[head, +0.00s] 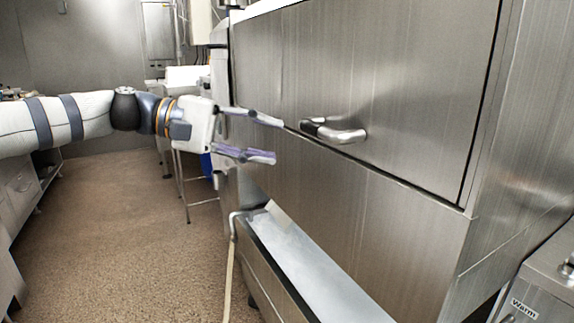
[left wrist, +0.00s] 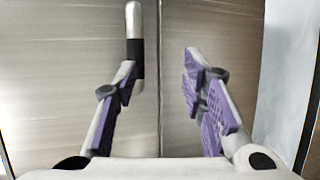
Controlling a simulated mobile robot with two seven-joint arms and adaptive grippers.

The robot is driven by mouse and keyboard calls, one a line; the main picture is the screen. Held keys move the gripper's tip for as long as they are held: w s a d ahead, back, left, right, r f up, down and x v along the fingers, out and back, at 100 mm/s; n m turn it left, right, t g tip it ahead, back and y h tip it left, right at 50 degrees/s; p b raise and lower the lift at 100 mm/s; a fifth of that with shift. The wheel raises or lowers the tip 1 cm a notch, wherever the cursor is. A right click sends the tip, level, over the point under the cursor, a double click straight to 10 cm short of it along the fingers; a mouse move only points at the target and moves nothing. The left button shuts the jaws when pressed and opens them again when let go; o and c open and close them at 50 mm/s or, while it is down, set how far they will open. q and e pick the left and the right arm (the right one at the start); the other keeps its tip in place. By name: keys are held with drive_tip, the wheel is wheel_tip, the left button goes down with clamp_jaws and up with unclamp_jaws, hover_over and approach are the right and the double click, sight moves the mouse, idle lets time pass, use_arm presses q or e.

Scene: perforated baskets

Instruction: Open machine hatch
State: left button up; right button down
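The machine hatch (head: 410,80) is a large brushed-steel panel on the right of the head view, and it is closed. Its curved metal handle (head: 335,131) sticks out near the hatch's lower edge. My left gripper (head: 278,140) is open and empty, left of the handle, with a gap between its fingertips and the handle. In the left wrist view the handle (left wrist: 134,35) stands upright beyond the left finger, and the seam of the hatch runs between the two purple-padded fingers (left wrist: 160,75). My right gripper is not in view.
A steel trough (head: 290,265) runs along the front below the hatch. A counter with a "Warm" label (head: 522,308) stands at the lower right. A metal table (head: 185,150) stands behind my left arm. The brown floor (head: 120,230) at the left is clear.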

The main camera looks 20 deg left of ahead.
sight(311, 129)
use_arm(q)
wheel_tip(311, 129, up, 3)
drive_tip(key=s+a, duration=0.1)
drive_tip(key=a, duration=0.2)
drive_tip(key=shift+h, duration=0.4)
drive_tip(key=b+x, duration=0.1)
drive_tip(key=x, duration=1.1)
drive_tip(key=shift+w+d+r, duration=0.15)
drive_tip(key=shift+d, duration=0.1)
clamp_jaws()
